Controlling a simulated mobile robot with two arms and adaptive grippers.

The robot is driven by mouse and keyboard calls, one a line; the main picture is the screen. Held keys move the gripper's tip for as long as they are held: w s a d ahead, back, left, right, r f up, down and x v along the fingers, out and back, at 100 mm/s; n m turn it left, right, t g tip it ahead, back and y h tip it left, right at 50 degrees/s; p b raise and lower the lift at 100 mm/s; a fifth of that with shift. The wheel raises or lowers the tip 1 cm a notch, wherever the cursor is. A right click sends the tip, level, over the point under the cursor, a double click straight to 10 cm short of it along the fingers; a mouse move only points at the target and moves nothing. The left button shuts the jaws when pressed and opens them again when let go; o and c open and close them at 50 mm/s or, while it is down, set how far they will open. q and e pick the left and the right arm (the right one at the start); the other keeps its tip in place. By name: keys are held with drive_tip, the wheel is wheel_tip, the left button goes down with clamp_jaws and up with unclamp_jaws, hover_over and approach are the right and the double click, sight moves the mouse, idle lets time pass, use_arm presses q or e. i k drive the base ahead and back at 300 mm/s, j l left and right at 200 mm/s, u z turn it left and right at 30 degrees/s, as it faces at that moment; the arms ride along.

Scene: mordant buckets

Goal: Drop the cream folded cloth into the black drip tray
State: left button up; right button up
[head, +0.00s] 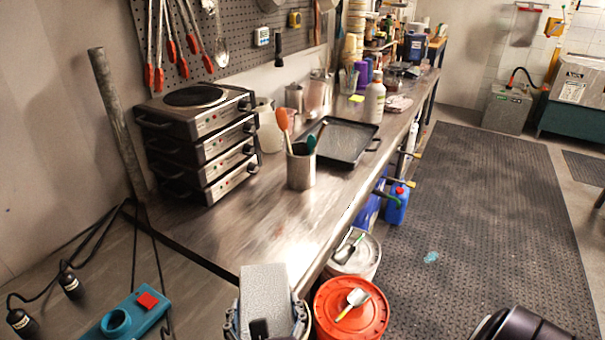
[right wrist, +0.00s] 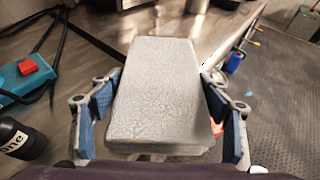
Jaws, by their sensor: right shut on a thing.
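The cream folded cloth (head: 264,283) looks pale grey in this light and is a thick, textured rectangular block. My right gripper (head: 268,316) is shut on it, with a finger on each long side. In the right wrist view the cloth (right wrist: 155,85) fills the middle between the blue finger pads. They are near the front edge of the bench, well short of the tray. The black drip tray (head: 343,138) lies flat farther back on the bench, with a raised rim and no cloth in it. My left gripper is not in view.
A metal utensil pot (head: 301,170) stands just in front of the tray, and stacked hot plates (head: 200,145) stand to its left. A spray bottle (head: 375,100) is behind it. Lidded buckets (head: 350,312) stand on the floor beside the bench. The bench's near middle is clear.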

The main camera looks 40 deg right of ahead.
sight(340, 142)
drive_tip(key=l+u, duration=0.1)
drive_tip(key=l, duration=0.55)
drive_tip(key=k+l+u, duration=0.1)
drive_tip(key=l, duration=0.6)
drive_tip(key=k+l+u, duration=0.1)
drive_tip(key=l, duration=0.55)
